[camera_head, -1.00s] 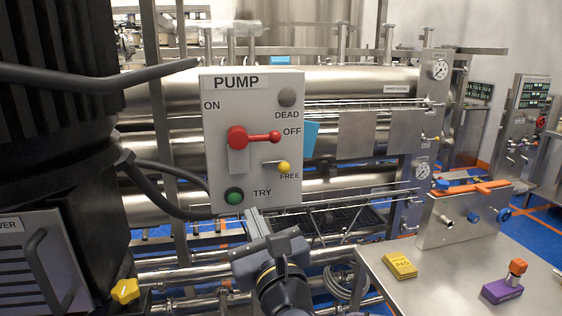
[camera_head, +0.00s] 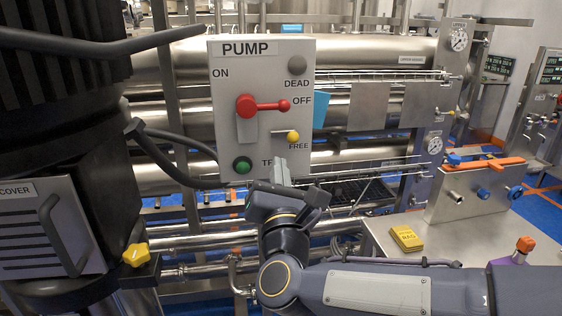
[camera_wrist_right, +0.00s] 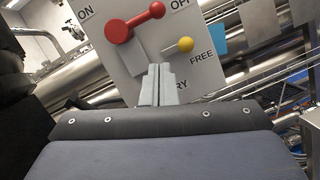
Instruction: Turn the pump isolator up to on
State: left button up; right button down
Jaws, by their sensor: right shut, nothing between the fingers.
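The pump isolator panel (camera_head: 225,135) is a grey box labelled PUMP. Its red handle (camera_head: 262,106) points right toward OFF, with ON marked at the upper left. A yellow knob (camera_head: 292,136) sits by FREE, a green button (camera_head: 242,165) by TRY, and a grey round lamp (camera_head: 297,65) by DEAD. My right gripper (camera_head: 281,170) is in front of the panel's lower edge, below the handle, and covers part of the TRY label. In the wrist view its fingers (camera_wrist_right: 157,84) are together and empty, below the red handle (camera_wrist_right: 135,22) and left of the yellow knob (camera_wrist_right: 185,45). My left gripper is out of view.
A black machine (camera_head: 60,130) with a cover box and yellow knob (camera_head: 136,255) stands at the left, its cable looping toward the panel. Steel pipes and tanks lie behind. A steel bench (camera_head: 400,222) at the right carries a yellow block (camera_head: 407,238) and a metal fixture (camera_head: 470,190).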

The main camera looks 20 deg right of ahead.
aim_at(263, 106)
jog(key=w+d+r+p, duration=0.1)
jog(key=w, duration=0.1)
jog(key=w+d+r+p, duration=0.1)
jog(key=w+r+p, duration=0.1)
jog(key=w, duration=0.1)
jog(key=w+d+r+p, duration=0.1)
jog(key=w+d+r, duration=0.1)
jog(key=w, duration=0.1)
jog(key=shift+r+p, duration=0.15)
jog(key=shift+p, duration=0.15)
